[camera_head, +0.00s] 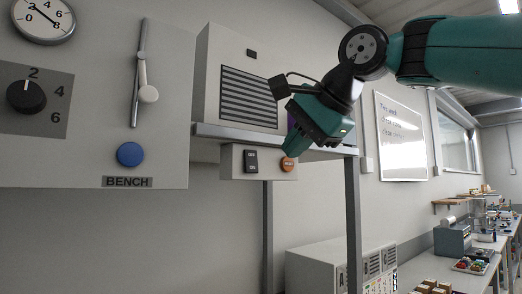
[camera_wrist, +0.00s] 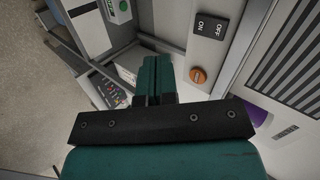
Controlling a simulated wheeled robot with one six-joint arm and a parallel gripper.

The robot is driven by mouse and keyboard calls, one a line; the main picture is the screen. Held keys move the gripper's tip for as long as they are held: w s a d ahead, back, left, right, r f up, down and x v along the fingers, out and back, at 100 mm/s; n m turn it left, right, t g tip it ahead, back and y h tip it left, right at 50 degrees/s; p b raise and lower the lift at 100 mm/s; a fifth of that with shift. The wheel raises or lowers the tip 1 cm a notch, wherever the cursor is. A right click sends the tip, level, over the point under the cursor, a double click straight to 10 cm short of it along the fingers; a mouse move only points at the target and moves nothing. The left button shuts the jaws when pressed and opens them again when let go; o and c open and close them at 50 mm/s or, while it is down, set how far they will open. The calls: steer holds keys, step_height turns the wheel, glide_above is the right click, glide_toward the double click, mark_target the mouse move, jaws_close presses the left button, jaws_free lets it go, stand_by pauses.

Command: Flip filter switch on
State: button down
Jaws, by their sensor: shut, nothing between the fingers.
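A black rocker switch (camera_head: 251,160) sits on a small grey panel under the vented box. In the wrist view the rocker switch (camera_wrist: 208,27) shows the words OFF and ON; which side is pressed I cannot tell. No filter label is readable. An orange round knob (camera_head: 288,164) is to its right in the head view, and the orange knob (camera_wrist: 197,76) lies beside my fingers in the wrist view. My gripper (camera_head: 294,147) is shut and empty, pointing down and left near the knob. In the wrist view the fingers of my gripper (camera_wrist: 158,68) are together, apart from the switch.
The vented box (camera_head: 237,75) rests on a shelf (camera_head: 220,133) with metal legs. At left is a BENCH panel (camera_head: 100,110) with a dial, a lever and a blue button. Below is a grey cabinet (camera_head: 320,265). A whiteboard (camera_head: 401,140) hangs at right.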

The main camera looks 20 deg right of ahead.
steer(key=r+m, duration=0.1)
steer(key=r, duration=0.1)
steer(key=d+r+m+t, duration=0.1)
steer(key=r, duration=0.1)
steer(key=shift+d+r, duration=0.1)
steer(key=shift+r, duration=0.05)
steer(key=b, duration=0.2)
glide_toward(253, 170)
step_height(253, 170, down, 3)
steer(key=w, duration=0.2)
steer(key=w+a+p, duration=0.1)
steer(key=w, duration=0.1)
steer(key=w+a+f+p, duration=0.1)
steer(key=shift+w, duration=0.2)
